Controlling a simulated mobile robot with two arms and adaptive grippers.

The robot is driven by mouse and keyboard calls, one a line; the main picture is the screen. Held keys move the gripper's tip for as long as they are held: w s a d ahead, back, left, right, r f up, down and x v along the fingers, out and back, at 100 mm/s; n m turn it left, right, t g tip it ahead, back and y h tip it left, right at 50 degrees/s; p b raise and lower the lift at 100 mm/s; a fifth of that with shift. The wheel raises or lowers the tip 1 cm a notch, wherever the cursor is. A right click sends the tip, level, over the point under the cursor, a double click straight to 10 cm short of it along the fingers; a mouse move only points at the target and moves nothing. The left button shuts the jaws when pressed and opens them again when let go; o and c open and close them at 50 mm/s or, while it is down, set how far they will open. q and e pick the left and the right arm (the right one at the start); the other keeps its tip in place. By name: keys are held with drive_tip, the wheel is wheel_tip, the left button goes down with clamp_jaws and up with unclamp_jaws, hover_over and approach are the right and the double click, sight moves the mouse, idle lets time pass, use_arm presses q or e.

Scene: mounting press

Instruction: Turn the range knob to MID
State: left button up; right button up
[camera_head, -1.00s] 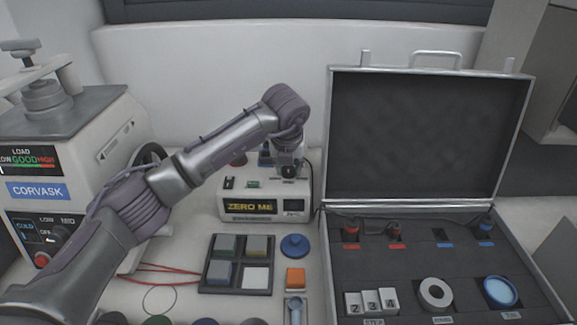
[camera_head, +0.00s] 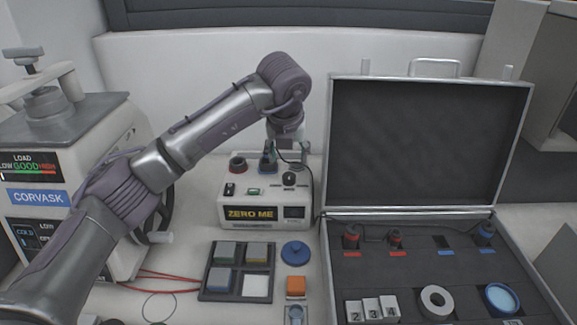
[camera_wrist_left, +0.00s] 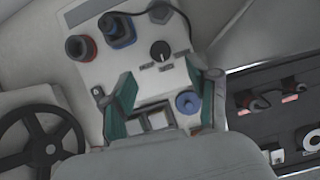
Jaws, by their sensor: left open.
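A cream instrument box (camera_head: 232,212) with a "ZERO ME" display stands behind the tile tray. A round black knob (camera_head: 289,179) sits on the right of its top. The wrist view shows this knob (camera_wrist_left: 160,52) with a light mark and small labels beside it, too small to read. My left gripper (camera_head: 286,138) is above and behind the knob, apart from it. In the wrist view its two green-padded fingers (camera_wrist_left: 158,75) are spread with nothing between them, and the knob lies beyond their tips. A second dial on the CORVASK press is mostly hidden by my left arm. My right gripper is not in view.
A red socket (camera_head: 237,163) and a blue socket with a plug (camera_head: 267,164) stand left of the knob, with a dark cable nearby. The CORVASK press (camera_head: 75,150) is at left. An open case (camera_head: 335,270) lies at right. A tile tray (camera_head: 207,293) is in front.

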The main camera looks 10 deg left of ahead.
use_arm(q)
drive_tip(key=shift+v, duration=1.8)
